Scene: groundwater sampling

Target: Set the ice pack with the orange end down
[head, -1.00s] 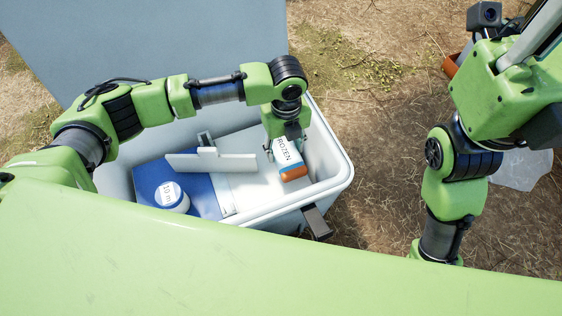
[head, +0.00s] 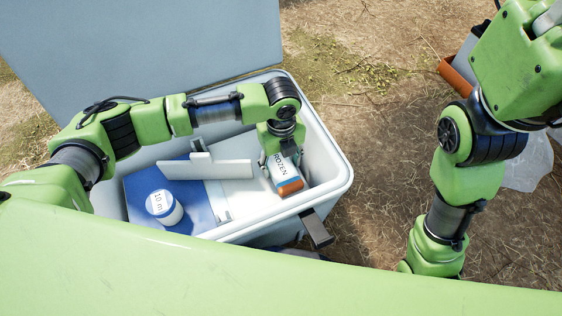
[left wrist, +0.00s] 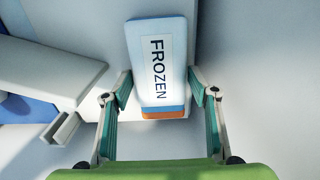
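The ice pack (head: 281,172) is a white and pale-blue block with a FROZEN label and an orange end. It is inside the white cooler (head: 338,183), toward its right side, with the orange end toward me. In the left wrist view the ice pack (left wrist: 158,30) shows its label face. My left gripper (head: 281,158) reaches down into the cooler. I cannot tell whether the pack touches the cooler floor. My right gripper is out of view.
A white upright divider (head: 222,170) stands left of the pack. A 10 m jar (head: 163,207) is on a blue block (head: 200,212). The cooler's open lid (head: 160,40) rises behind. An orange-ended object (head: 455,77) and clear bag (head: 525,172) lie right on dry ground.

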